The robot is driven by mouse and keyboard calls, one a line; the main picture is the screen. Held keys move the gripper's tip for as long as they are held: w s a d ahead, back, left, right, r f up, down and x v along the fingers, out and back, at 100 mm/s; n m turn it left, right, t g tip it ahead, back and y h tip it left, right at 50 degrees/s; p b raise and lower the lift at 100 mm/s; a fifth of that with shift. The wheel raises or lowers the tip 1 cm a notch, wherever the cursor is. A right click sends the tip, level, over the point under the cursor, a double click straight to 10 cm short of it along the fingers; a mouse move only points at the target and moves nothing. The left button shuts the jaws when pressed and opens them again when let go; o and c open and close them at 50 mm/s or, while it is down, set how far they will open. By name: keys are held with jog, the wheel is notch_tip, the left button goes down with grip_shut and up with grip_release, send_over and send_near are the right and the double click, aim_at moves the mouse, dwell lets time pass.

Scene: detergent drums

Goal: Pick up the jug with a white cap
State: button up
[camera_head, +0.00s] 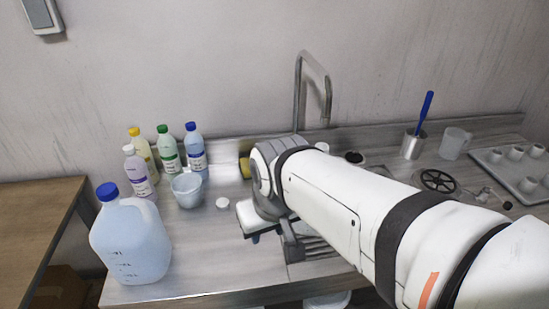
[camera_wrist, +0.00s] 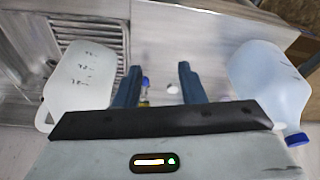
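A translucent white jug (camera_wrist: 82,76) with dark markings and a handle stands at the left of the wrist view, beside a ribbed drainer. Its cap is hidden behind my gripper body, so I cannot see the cap colour. In the head view I cannot make this jug out; my arm covers that area. A pale blue jug with a blue cap (camera_head: 131,240) stands at the left front of the counter; it also shows at the right of the wrist view (camera_wrist: 268,82). My gripper (camera_wrist: 158,68) is open and empty, its fingers between the two jugs.
Several capped bottles (camera_head: 168,150) and a clear cup (camera_head: 187,190) stand at the back left. A small white disc (camera_head: 222,202) lies on the counter (camera_head: 205,250). A tap (camera_head: 299,90) rises behind my arm. A tray of cups (camera_head: 515,172) is at right.

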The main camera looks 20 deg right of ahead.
jog(key=shift+o, duration=1.1)
jog(key=shift+d+f+m+g+y, duration=0.3)
jog(key=shift+d+f+m+g, duration=0.1)
jog(key=shift+m, duration=0.5)
jog(key=w+d+f+m+t+y, duration=0.1)
jog(key=w+d+m+t+y, duration=0.3)
jog(key=d+m, duration=0.5)
jog(key=w+d+f+m+t+y, duration=0.1)
jog(key=w+d+m+t+y, duration=0.1)
jog(key=w+d+m+y, duration=0.5)
jog(key=s+d+m+t+h, duration=0.25)
jog(key=d+m+t, duration=0.2)
jog(key=d, duration=0.25)
jog(key=s+d+m+t+h, duration=0.1)
jog(key=s+d+m+t, duration=0.2)
jog(key=d+m, duration=0.4)
jog(key=w+a+f+p, duration=0.1)
jog(key=w+a, duration=0.1)
jog(key=w, duration=0.5)
jog(key=shift+n+p, duration=0.3)
jog(key=shift+n, duration=0.15)
